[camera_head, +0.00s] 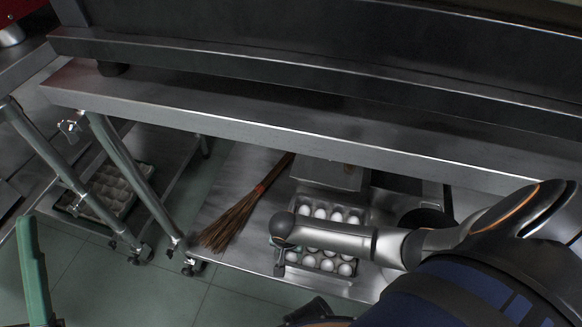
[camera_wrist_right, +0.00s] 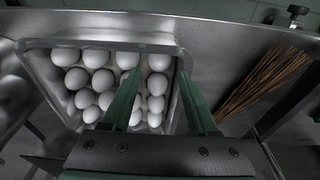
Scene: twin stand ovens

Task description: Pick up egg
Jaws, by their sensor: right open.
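White eggs (camera_wrist_right: 102,80) fill a metal tray (camera_wrist_right: 30,62) under my right gripper (camera_wrist_right: 160,76) in the wrist view. The gripper's two green fingers are apart and point down over the tray's right part. One egg (camera_wrist_right: 158,84) shows between the fingers; I cannot tell whether they touch it. In the head view, the eggs (camera_head: 337,215) sit on the lower shelf, partly covered by my right arm, whose gripper (camera_head: 284,243) is mostly hidden. A green finger of my left gripper (camera_head: 33,272) shows at the lower left edge, far from the eggs.
A straw broom (camera_head: 235,218) lies on the shelf (camera_head: 225,185) left of the eggs. A metal box (camera_head: 330,174) stands behind them. The steel stand's top (camera_head: 270,122) overhangs the shelf. Another tray (camera_head: 112,192) stands on a lower shelf at left.

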